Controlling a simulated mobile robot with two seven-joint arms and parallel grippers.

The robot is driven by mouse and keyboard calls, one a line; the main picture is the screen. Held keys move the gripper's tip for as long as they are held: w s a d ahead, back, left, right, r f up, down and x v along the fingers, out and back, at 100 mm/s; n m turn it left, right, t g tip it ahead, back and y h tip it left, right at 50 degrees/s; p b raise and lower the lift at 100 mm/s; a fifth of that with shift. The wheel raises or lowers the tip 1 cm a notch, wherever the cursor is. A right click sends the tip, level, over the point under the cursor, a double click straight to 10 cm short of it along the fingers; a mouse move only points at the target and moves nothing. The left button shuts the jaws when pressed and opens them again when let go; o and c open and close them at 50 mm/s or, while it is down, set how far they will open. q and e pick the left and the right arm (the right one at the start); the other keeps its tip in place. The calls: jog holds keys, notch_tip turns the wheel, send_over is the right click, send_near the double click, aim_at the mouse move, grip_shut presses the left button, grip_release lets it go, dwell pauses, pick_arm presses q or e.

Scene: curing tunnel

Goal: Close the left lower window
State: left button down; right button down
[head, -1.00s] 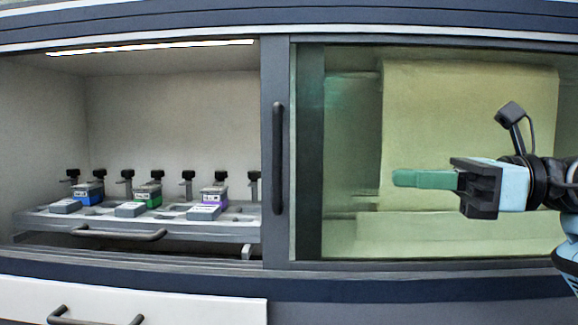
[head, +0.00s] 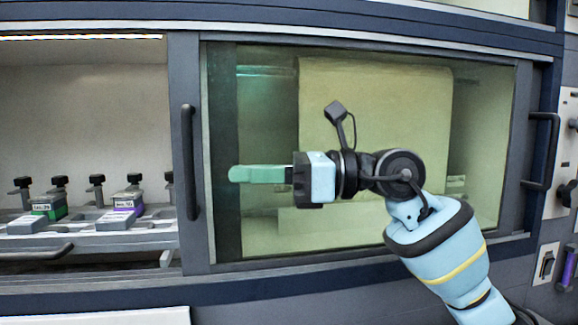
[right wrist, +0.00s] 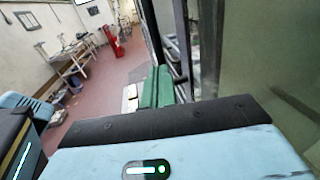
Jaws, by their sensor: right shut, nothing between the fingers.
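The left lower opening is uncovered, and the inside of the tunnel shows at the left of the head view. At its right edge stands a dark upright frame with a long black vertical handle (head: 190,162). Greenish glass (head: 478,130) fills the area right of this frame. My right gripper (head: 238,174) has green fingers, shut and empty, pointing left in front of the glass. Its tips are a little right of the handle and appear apart from it. The fingers also show in the right wrist view (right wrist: 158,88). My left gripper is not in view.
A second black handle (head: 541,150) stands at the right end of the glass. Inside the opening, a grey rack (head: 100,240) carries small labelled blocks and black clamps. A control panel (head: 566,150) is at the far right. The wrist view shows open red floor (right wrist: 105,90).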

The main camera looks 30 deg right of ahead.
aim_at(218, 173)
jog(key=shift+p+x, duration=0.35)
jog(key=shift+x, duration=2)
